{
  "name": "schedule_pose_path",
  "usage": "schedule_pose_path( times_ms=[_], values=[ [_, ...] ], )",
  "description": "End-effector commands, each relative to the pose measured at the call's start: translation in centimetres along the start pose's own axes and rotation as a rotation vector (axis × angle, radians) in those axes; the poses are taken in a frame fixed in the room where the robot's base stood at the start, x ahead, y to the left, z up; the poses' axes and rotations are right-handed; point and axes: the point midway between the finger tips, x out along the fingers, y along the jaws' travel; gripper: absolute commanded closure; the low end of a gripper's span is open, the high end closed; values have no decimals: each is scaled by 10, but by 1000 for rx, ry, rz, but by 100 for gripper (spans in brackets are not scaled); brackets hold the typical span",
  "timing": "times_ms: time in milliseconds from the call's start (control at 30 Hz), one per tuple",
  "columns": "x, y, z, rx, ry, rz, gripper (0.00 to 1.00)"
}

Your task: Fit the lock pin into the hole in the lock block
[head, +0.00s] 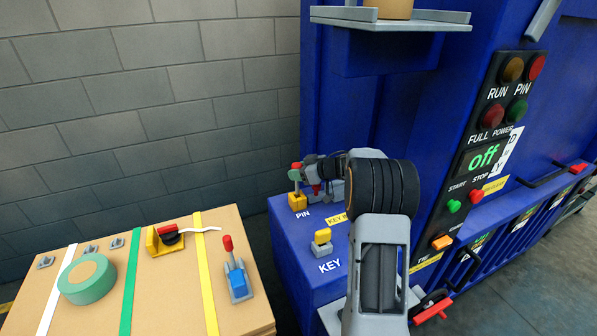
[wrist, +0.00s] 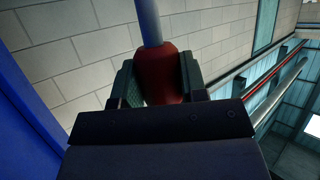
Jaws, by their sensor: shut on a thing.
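My gripper (wrist: 160,85) is shut on the red handle of the lock pin (wrist: 162,78). In the wrist view, the pin's grey shaft (wrist: 150,22) runs up out of the frame, so its tip is hidden. In the head view, my gripper (head: 316,176) is at the back of the blue ledge, with a bit of red (head: 316,189) showing at it. A yellow block (head: 297,202), by the label PIN and likely the lock block, stands just left of it with a green knob above. The hole is not visible, and whether pin and block touch cannot be told.
A yellow key block (head: 321,241) stands on the blue ledge (head: 290,240) nearer me. The blue machine's control panel (head: 485,150) is right of my arm. A cardboard box (head: 150,285) at left bears green tape (head: 87,279) and a red-handled blue block (head: 238,282).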

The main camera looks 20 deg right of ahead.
Motion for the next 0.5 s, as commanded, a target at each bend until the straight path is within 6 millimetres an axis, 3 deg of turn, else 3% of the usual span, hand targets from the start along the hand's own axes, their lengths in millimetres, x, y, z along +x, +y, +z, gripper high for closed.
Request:
schedule_pose_path(
  times_ms=[500],
  values=[
    [5, 0, 12, 1, 0, 0, 87]
  ],
)
